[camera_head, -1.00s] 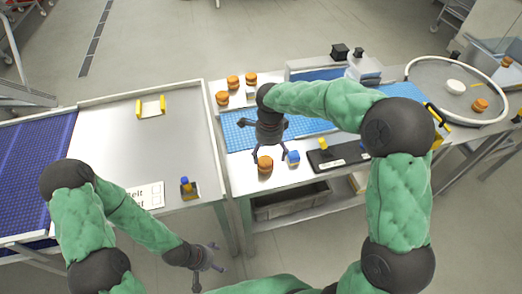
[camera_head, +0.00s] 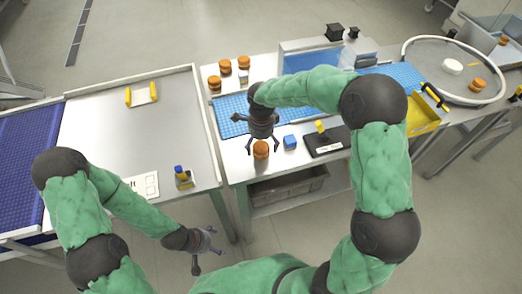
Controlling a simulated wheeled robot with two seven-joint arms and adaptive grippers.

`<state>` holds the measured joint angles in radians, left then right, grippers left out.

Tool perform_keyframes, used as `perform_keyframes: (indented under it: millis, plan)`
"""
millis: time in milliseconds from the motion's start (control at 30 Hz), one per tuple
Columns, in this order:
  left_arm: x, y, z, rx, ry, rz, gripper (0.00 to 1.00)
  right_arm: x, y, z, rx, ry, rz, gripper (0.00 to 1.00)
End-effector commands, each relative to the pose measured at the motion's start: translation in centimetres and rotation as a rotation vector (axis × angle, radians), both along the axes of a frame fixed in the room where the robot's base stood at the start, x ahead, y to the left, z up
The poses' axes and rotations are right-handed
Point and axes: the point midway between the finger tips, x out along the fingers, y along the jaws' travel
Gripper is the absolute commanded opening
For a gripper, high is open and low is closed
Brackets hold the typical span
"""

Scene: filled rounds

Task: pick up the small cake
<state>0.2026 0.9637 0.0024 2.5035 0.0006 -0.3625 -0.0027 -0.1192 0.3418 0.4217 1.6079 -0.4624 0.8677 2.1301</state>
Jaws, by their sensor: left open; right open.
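A small round orange-brown cake (camera_head: 261,151) stands near the front edge of the right-hand table. My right gripper (camera_head: 263,146) points down over it, open, with one finger on either side of the cake in the picture. I cannot tell whether the fingers touch it or how far above the table they are. My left gripper (camera_head: 207,253) is open and empty, low in front of the tables. Several similar cakes (camera_head: 225,67) stand at the back left of the same table.
A blue block (camera_head: 290,142) sits close to the cake's right, then a black device (camera_head: 326,141) with a yellow knob. A blue mat (camera_head: 232,118) lies behind. A round tray (camera_head: 428,64) at far right holds another cake. The left table (camera_head: 120,125) is mostly clear.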

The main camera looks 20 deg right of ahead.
Motion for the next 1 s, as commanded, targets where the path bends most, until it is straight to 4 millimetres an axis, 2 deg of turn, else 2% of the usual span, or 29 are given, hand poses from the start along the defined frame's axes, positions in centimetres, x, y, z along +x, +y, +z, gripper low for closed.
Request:
perform_keyframes:
  millis: [33,167,400,433,500,600,1000]
  plan:
    - [0.0,0.0,-0.4,0.000,0.000,0.000,0.83,-0.1,0.1,-1.1,-0.002,0.004,0.001,0.87]
    - [0.0,0.0,-0.7,0.000,0.000,0.000,0.83,-0.1,0.1,-2.6,-0.001,0.003,0.000,0.87]
    - [0.0,0.0,-0.6,0.000,0.000,0.000,0.83,0.0,0.1,-2.8,0.000,0.001,0.000,0.87]
    - [0.0,0.0,-0.6,0.000,0.000,0.000,0.83,0.0,0.1,-2.8,0.000,0.001,0.000,0.85]
    - [0.0,0.0,-0.6,0.000,0.000,0.000,0.83,0.0,0.1,-2.8,0.000,0.001,0.000,0.66]
    - [0.0,0.0,-0.6,0.000,0.000,0.000,0.83,0.0,0.1,-2.8,0.000,0.001,0.000,0.46]
    - [0.0,0.0,-0.6,0.000,0.000,0.000,0.83,0.0,0.1,-2.7,0.000,0.000,0.000,0.45]
